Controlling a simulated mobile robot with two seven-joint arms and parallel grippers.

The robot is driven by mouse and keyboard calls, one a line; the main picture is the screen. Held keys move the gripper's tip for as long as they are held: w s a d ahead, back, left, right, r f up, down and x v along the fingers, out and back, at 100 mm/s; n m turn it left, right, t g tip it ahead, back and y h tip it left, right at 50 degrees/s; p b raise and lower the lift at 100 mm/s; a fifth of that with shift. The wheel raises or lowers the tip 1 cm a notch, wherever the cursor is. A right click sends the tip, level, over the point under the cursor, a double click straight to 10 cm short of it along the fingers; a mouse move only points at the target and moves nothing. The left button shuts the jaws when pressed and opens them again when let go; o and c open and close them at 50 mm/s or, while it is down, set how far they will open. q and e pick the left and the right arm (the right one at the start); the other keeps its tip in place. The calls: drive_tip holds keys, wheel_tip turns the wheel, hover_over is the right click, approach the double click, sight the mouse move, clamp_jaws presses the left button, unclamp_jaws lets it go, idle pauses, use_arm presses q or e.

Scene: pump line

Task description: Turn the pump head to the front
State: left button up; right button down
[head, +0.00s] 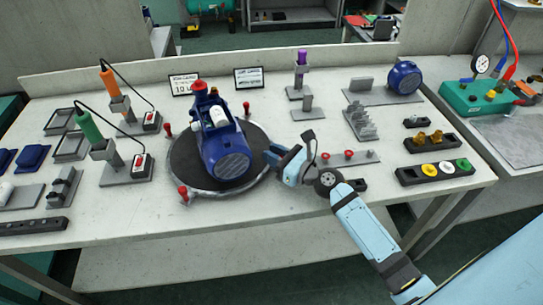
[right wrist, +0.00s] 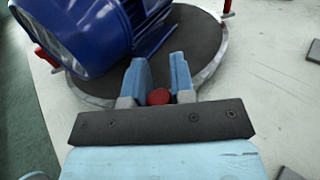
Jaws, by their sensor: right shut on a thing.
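The blue pump (head: 222,148) with a red cap and a white part stands on a round dark turntable (head: 184,168) with a metal rim. Its finned motor end points toward the front of the table, slightly right. Red-topped handles stand around the rim, one at the front left (head: 183,191). My right gripper (head: 274,155) is at the right side of the rim. In the right wrist view its two blue fingers (right wrist: 160,85) are shut on a red handle (right wrist: 158,97), with the pump (right wrist: 95,30) just beyond. My left gripper is out of view.
Green (head: 90,128) and orange (head: 109,82) tools stand in holders at left. A dark block with coloured buttons (head: 436,172) and a second blue motor (head: 403,77) are at right. The table front (head: 240,220) is clear.

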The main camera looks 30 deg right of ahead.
drive_tip(key=c, duration=1)
unclamp_jaws()
drive_tip(key=b+v, duration=0.1)
drive_tip(key=v, duration=1.3)
drive_tip(key=shift+a, duration=0.1)
